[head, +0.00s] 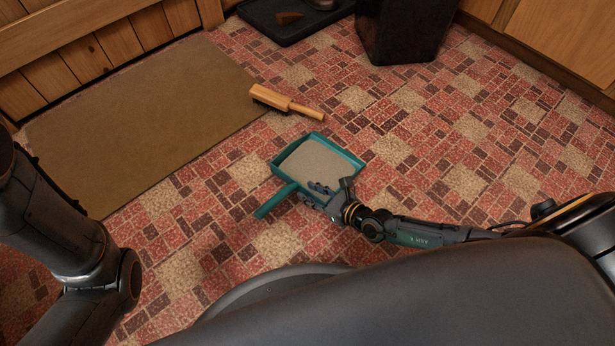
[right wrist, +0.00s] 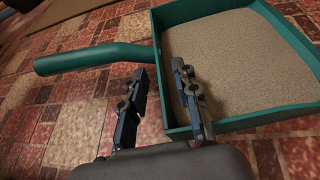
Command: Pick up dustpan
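The teal dustpan (head: 354,160) lies on the tiled floor in the head view, filled with beige, grainy material. Its handle (head: 276,200) points to the lower left. In the right wrist view the dustpan (right wrist: 235,124) fills the upper right, and its handle (right wrist: 95,58) reaches left. My right gripper (head: 317,193) is at the pan's near side, close to the handle. In the right wrist view its two fingers (right wrist: 160,72) stand apart, with the pan's side wall seen between them. I cannot tell whether they touch it. My left gripper is not in view.
A wooden-handled brush (head: 288,103) lies on the floor beyond the dustpan, beside a brown mat (head: 140,115). A dark bin (head: 408,30) and a black tray (head: 290,34) stand at the back. The floor to the right of the dustpan is clear.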

